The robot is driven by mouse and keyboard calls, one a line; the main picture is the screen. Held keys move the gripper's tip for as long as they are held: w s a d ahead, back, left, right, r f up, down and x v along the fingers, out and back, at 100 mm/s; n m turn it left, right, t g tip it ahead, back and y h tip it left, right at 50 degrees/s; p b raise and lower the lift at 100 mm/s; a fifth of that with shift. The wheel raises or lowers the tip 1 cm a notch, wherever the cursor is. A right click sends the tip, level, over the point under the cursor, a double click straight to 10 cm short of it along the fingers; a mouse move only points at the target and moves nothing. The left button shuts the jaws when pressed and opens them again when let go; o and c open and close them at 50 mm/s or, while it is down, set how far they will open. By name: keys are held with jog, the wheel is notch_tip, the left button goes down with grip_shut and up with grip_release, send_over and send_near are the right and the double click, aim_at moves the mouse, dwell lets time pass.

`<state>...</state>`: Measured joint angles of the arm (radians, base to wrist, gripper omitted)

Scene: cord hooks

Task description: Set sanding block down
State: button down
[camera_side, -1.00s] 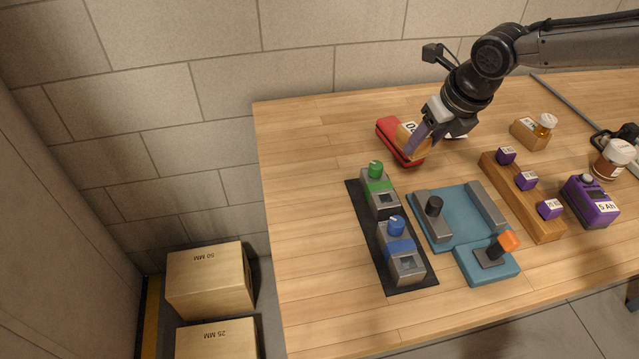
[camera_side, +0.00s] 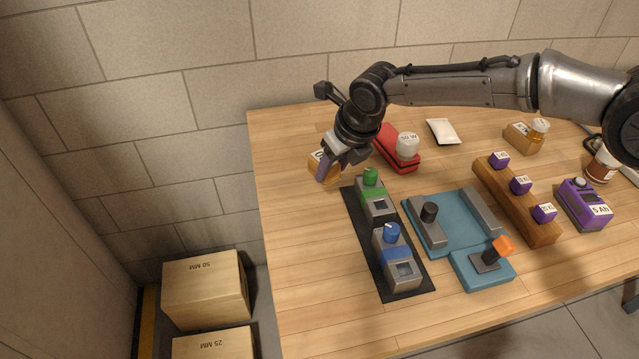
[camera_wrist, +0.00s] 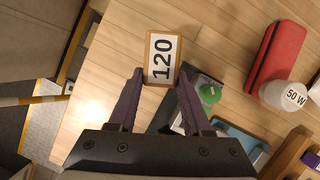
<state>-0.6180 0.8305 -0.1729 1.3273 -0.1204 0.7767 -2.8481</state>
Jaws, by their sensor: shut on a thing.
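The sanding block is a tan block with a white "120" label. In the side view the sanding block (camera_side: 316,168) is near the table's left edge, left of the green-knobbed fixture. My gripper (camera_side: 328,166) is shut on it and partly hides it. In the wrist view the sanding block (camera_wrist: 161,47) shows just past the fingertips of my gripper (camera_wrist: 160,80), its label facing the camera. The block is low over the table or touching it; I cannot tell which.
The green-knobbed fixture (camera_side: 376,198) stands close on a black mat (camera_side: 363,234). A red case (camera_side: 400,155) and a white "50 W" jar (camera_side: 407,146) are to the right. A white packet (camera_side: 443,131) lies farther back. Bare table (camera_side: 300,235) lies in front of the block.

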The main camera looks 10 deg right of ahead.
jog(key=w+f, duration=0.1)
jog(key=a+f, duration=0.1)
jog(key=w+f, duration=0.1)
jog(key=shift+w+a+f, duration=0.35)
jog(key=shift+f, duration=0.05)
jog(key=shift+w+a+f, duration=0.1)
jog(key=shift+f, duration=1.6)
jog(key=shift+f, duration=0.15)
jog(key=shift+c, duration=1.7)
grip_release()
jog(key=v, duration=1.2)
